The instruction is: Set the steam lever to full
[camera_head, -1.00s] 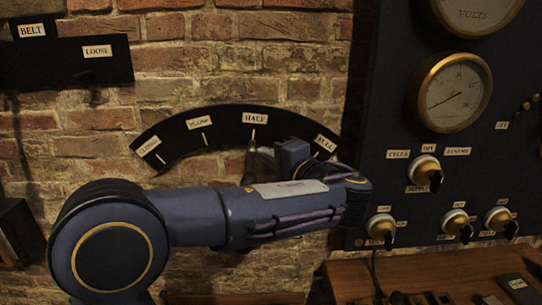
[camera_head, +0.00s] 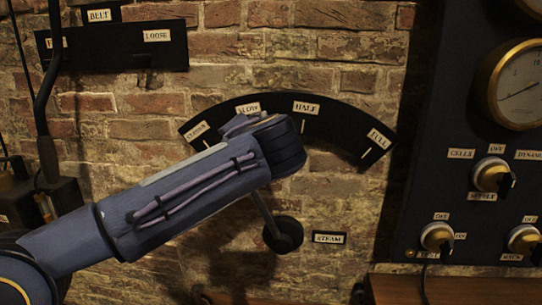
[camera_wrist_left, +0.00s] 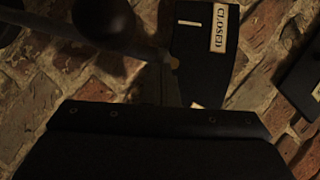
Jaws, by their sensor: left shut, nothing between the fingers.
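The steam lever (camera_head: 264,208) is a thin rod rising up and left from a round dark hub (camera_head: 285,235), beside a STEAM label (camera_head: 329,238). Its upper part is hidden behind my left arm. Above it, a black curved scale (camera_head: 340,115) reads CLOSED, SLOW, HALF (camera_head: 306,108) and FULL (camera_head: 378,139). The rod leans toward the CLOSED and SLOW side. In the left wrist view, my left gripper (camera_wrist_left: 168,78) is shut and empty, close to a rod (camera_wrist_left: 50,28) and the CLOSED label (camera_wrist_left: 219,28). I cannot tell whether they touch. The head view hides the gripper.
A dark panel with knobs (camera_head: 492,176) and a gauge (camera_head: 520,85) stands at the right. A BELT and LOOSE plate (camera_head: 110,62) is at the upper left. Brick wall is bare between scale and panel.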

